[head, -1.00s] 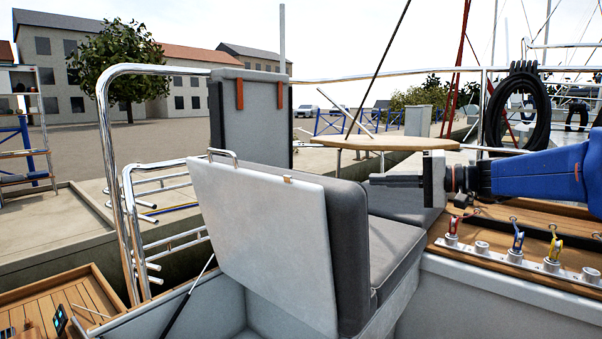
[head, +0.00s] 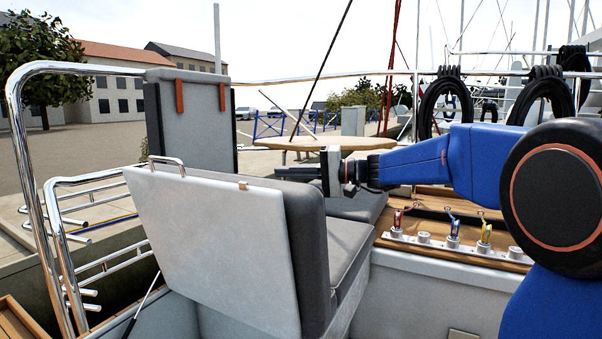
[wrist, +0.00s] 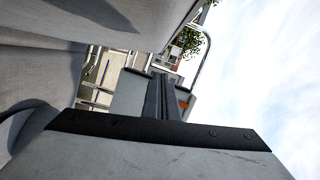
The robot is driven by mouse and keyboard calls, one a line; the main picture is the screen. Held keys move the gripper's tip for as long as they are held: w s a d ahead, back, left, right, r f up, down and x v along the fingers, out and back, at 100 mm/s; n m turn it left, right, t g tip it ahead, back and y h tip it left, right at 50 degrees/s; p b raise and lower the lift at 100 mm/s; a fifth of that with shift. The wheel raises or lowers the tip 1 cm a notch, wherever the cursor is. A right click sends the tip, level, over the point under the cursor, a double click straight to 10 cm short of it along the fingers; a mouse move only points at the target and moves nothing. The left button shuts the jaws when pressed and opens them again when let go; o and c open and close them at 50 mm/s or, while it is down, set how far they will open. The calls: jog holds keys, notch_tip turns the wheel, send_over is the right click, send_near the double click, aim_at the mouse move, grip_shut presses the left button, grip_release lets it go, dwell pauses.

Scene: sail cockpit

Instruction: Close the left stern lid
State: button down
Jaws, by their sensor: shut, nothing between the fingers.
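A raised lid (head: 215,245) stands steeply open in the head view, its pale underside facing me. It has a metal handle (head: 167,162) on its top edge and a thick grey cushion (head: 305,240) on its far side. A thin dark rod runs down at its lower left. My gripper (head: 279,172) is shut and empty, pointing left at the cushion's top edge, on its far side. I cannot tell whether it touches. In the wrist view the shut fingers (wrist: 162,97) show below grey cushion fabric (wrist: 110,20).
A grey upright panel with orange straps (head: 188,130) stands behind the lid. A round wooden table (head: 330,143) is beyond my gripper. Steel rails (head: 75,68) rise at the left.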

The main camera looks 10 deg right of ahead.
aim_at(272, 178)
jog(key=shift+s+a+f, duration=0.15)
jog(key=shift+s+a, duration=0.25)
jog(key=shift+a, duration=0.3)
jog(key=shift+s+a+f, duration=0.2)
jog(key=shift+s+a, duration=0.15)
jog(key=shift+a, duration=0.4)
jog(key=shift+s+a+f, duration=0.15)
jog(key=shift+s+a, duration=0.25)
jog(key=shift+a, duration=0.3)
